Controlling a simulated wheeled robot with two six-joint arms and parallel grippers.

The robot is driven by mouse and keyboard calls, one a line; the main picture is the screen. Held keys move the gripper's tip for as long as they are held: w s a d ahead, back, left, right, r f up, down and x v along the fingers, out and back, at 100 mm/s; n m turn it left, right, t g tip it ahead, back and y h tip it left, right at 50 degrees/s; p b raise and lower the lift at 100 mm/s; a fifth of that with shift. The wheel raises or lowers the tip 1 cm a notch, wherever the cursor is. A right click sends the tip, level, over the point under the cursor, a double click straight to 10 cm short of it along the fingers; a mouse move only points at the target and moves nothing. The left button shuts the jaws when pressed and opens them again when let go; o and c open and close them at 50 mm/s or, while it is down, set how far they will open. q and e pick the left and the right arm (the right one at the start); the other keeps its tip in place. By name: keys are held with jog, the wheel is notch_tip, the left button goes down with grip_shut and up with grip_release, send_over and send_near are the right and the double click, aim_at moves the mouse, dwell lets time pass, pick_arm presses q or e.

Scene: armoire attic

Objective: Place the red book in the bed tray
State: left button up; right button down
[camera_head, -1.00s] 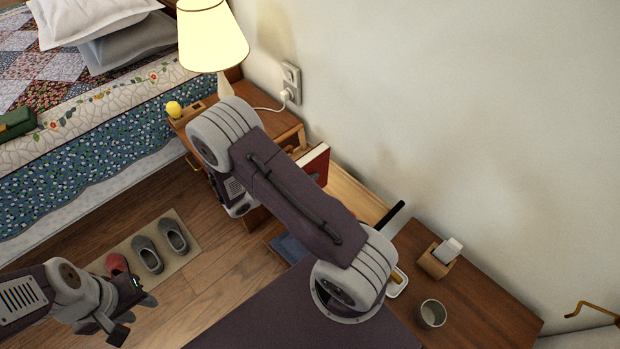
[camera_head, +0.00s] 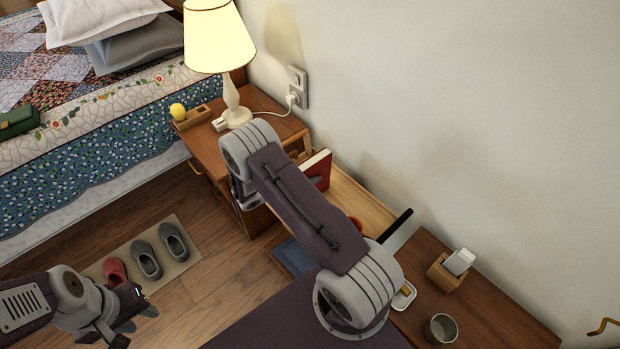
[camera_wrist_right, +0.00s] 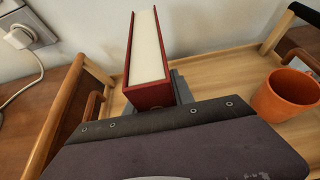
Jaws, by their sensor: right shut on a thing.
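The red book (camera_head: 319,169) stands upright over the wooden bed tray (camera_head: 358,203), its pale pages facing up in the right wrist view (camera_wrist_right: 147,55). My right gripper (camera_wrist_right: 180,90) is shut on the book; its grey fingers show beside the book's lower part, mostly hidden by the wrist housing. In the head view my arm hides this gripper. The tray's light floor (camera_wrist_right: 215,75) and wooden rails show around the book. I cannot tell whether the book touches the tray floor. My left gripper (camera_head: 136,318) is open and empty at the lower left, above the floor.
An orange mug (camera_wrist_right: 287,95) stands in the tray, right of the book. A lit lamp (camera_head: 232,100) stands on the nightstand behind. A wooden holder (camera_head: 447,272) and grey cup (camera_head: 440,328) are at right. The wall closes off the back; slippers (camera_head: 147,258) lie on the floor.

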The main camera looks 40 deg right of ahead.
jog(key=shift+r, duration=0.15)
jog(key=c, duration=1.1)
grip_release()
jog(key=shift+f, duration=0.2)
